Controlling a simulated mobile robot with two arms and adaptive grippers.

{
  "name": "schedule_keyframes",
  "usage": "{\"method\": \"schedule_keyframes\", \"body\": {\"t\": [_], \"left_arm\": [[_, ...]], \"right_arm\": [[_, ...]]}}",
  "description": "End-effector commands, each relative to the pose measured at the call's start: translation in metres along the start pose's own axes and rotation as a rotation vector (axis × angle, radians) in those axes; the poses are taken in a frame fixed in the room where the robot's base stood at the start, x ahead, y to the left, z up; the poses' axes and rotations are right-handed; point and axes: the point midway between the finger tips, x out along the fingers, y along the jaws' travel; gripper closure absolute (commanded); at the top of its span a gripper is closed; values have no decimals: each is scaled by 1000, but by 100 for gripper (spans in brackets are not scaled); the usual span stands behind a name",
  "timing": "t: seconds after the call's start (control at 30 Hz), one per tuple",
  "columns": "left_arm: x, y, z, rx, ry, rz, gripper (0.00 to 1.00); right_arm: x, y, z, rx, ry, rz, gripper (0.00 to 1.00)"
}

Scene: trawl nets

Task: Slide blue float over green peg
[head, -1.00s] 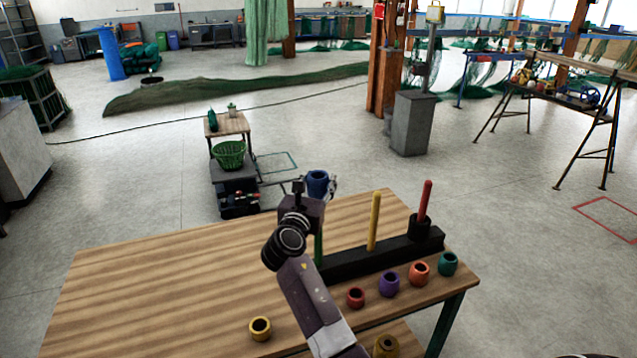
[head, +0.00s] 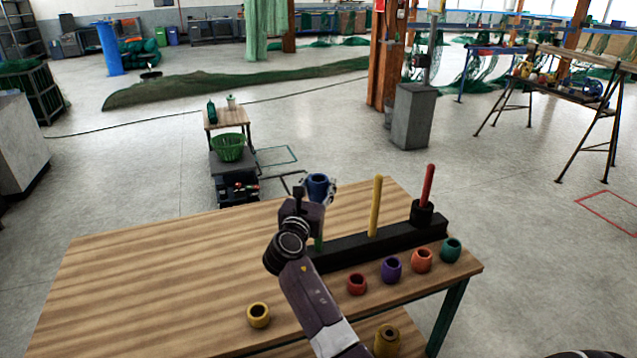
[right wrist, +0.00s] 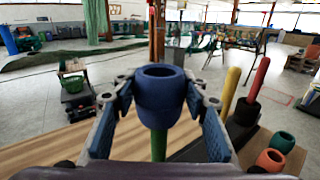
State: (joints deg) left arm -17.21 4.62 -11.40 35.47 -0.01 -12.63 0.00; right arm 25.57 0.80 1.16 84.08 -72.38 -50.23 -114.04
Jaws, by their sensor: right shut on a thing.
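The blue float (head: 318,186) is a short barrel with an open bore. My right gripper (right wrist: 160,98) is shut on it, with one finger on each side. In the right wrist view the float (right wrist: 159,100) is upright. The green peg (right wrist: 159,144) shows directly below it; in the head view a short piece of the peg (head: 319,244) shows behind my right wrist. The peg's top is hidden, so I cannot tell whether it is inside the bore. My left gripper is not in view.
The black peg base (head: 350,250) also carries a yellow peg (head: 375,208) and a red peg (head: 428,186). Red (head: 357,284), purple (head: 391,270), orange (head: 422,260) and teal (head: 451,250) floats stand in front. A yellow float (head: 258,315) stands nearer. The table's left (head: 150,270) is clear.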

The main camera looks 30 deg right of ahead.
Motion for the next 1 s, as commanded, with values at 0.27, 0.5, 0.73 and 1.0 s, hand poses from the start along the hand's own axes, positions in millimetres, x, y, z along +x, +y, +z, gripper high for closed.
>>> {"method": "schedule_keyframes", "body": {"t": [0.27, 0.5, 0.73, 1.0], "left_arm": [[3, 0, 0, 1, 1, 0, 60], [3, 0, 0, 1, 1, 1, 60], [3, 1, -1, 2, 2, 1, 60], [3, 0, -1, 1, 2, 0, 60]], "right_arm": [[0, 0, -5, 0, -1, 0, 86], [0, 0, -5, 0, 0, 0, 47], [0, 0, -5, 0, 0, 0, 39], [-12, 0, -6, -1, 1, 2, 39]]}}
